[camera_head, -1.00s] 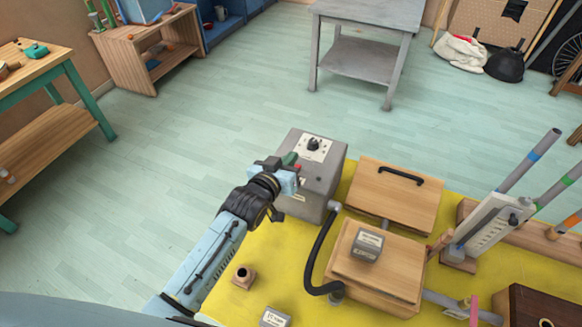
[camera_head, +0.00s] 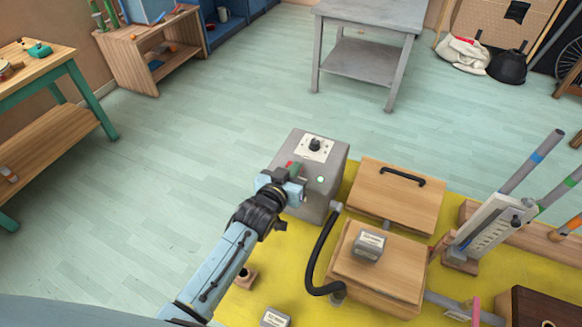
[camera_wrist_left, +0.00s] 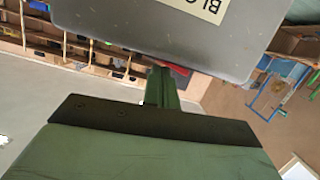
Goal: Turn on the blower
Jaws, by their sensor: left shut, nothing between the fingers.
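The blower (camera_head: 328,165) is a grey box at the back left of the yellow table. It has a black dial (camera_head: 315,145) on a white plate on top. A small pale, bright dot (camera_head: 320,179) shows on its front face, and a bit of red (camera_head: 289,163) shows beside my gripper. My left gripper (camera_head: 294,171) is shut and empty in front of the blower's left side. I cannot tell whether it touches. In the left wrist view, the green fingers (camera_wrist_left: 163,88) are together near the grey box (camera_wrist_left: 160,35), with part of a "BLO" label visible. My right gripper is out of view.
A black hose (camera_head: 318,255) curves from the blower to a wooden box (camera_head: 400,265) carrying a small grey labelled block (camera_head: 368,246). Another wooden box (camera_head: 400,200) with a black handle stands behind it. Upright tubes (camera_head: 530,160) stand at right.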

